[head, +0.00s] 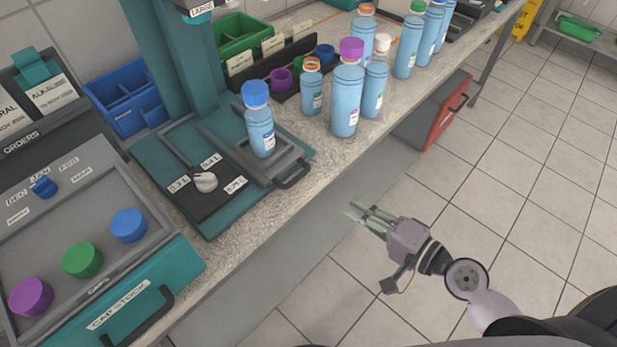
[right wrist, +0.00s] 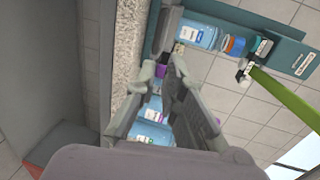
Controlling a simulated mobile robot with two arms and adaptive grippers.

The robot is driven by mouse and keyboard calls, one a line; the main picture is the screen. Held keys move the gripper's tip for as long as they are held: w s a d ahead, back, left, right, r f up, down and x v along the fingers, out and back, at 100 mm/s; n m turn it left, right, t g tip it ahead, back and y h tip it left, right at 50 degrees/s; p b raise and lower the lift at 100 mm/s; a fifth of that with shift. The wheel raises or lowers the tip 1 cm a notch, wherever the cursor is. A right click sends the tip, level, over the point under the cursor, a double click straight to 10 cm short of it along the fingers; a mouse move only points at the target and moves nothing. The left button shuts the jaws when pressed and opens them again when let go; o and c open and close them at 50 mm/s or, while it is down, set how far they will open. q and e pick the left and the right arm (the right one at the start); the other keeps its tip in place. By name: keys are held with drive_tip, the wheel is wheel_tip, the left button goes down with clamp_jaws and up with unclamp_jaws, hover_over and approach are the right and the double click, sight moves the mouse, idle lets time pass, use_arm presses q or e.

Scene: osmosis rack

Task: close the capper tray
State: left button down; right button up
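The capper tray (head: 276,163) is a grey sliding plate with a dark handle (head: 293,176) at its front. It sits out toward the bench's front edge, on the teal capper base (head: 213,222). A blue-capped bottle (head: 260,128) stands upright on the tray. The bottle also shows in the right wrist view (right wrist: 197,35). My right gripper (head: 356,210) is off the bench front, to the lower right of the handle and apart from it. Its fingers (right wrist: 158,76) look slightly apart, with nothing held between them. My left gripper is not in view.
Several bottles (head: 347,100) stand on the bench to the right of the capper. A cap drawer unit (head: 120,312) with purple, green and blue caps is at the left. A red panel (head: 448,112) projects below the bench. The floor is clear around my right gripper.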

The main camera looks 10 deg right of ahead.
sight(279, 159)
drive_tip(key=p+x, duration=0.4)
drive_tip(key=x, duration=0.9)
drive_tip(key=shift+w+a+f, duration=0.1)
drive_tip(key=shift+w+a, duration=0.1)
drive_tip(key=shift+a, duration=0.1)
clamp_jaws()
drive_tip(key=shift+w, duration=0.1)
drive_tip(key=x, duration=0.4)
drive_tip(key=r+x, duration=0.1)
drive_tip(key=x, duration=0.3)
drive_tip(key=r+x, duration=0.1)
drive_tip(key=x, duration=0.3)
drive_tip(key=shift+w+a+r, duration=0.15)
drive_tip(key=shift+w, duration=0.05)
